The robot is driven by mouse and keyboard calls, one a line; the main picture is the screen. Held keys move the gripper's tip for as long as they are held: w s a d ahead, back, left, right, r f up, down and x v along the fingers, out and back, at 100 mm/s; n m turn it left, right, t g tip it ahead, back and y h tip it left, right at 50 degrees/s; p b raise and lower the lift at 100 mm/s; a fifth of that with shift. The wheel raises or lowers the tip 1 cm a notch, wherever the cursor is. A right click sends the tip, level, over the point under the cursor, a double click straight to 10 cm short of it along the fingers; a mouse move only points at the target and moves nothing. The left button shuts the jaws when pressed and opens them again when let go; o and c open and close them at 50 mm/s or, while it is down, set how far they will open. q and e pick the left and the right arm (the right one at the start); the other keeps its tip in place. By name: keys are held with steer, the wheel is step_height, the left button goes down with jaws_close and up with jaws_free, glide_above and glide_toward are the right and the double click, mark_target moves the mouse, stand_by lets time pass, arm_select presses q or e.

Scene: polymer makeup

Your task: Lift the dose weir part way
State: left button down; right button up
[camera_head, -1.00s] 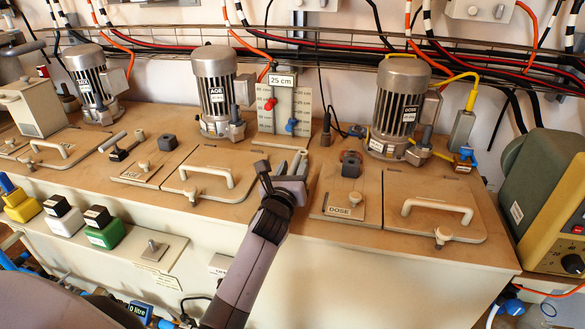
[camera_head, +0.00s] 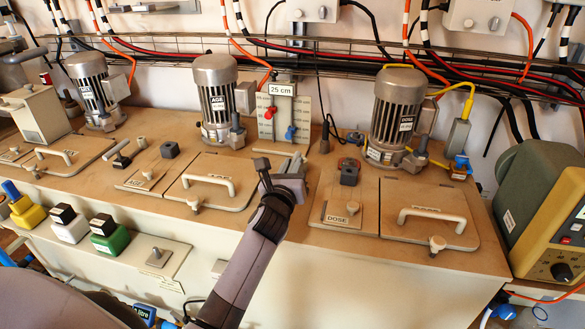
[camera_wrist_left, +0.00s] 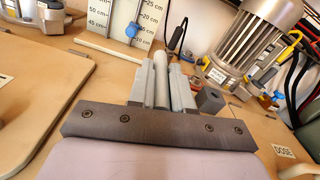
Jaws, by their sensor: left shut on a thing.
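My left gripper (camera_head: 280,172) is over the bench, between the AGE lid and the DOSE plate. In the left wrist view its fingers (camera_wrist_left: 162,88) are shut around a pale grey rod (camera_wrist_left: 160,70), which I take to be the dose weir's handle. The weir's lower part is hidden behind the gripper. Behind it stands a gauge board (camera_head: 285,112) labelled 25 cm, with a red pointer (camera_head: 268,112) and a blue pointer (camera_head: 291,133). My right gripper is not in view.
To the right are a DOSE plate (camera_head: 333,208), a dark block (camera_head: 349,171), a motor (camera_head: 397,112) and a handled lid (camera_head: 425,222). To the left are the AGE motor (camera_head: 215,95) and its handled lid (camera_head: 205,170).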

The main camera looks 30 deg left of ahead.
arm_select(q)
steer(key=shift+w+r, duration=0.1)
steer(key=shift+r, duration=0.55)
steer(key=c, duration=1.1)
jaws_free()
steer(key=shift+o, duration=0.2)
steer(key=shift+f, duration=0.2)
steer(key=shift+s, duration=0.3)
steer(key=shift+v, duration=3.3)
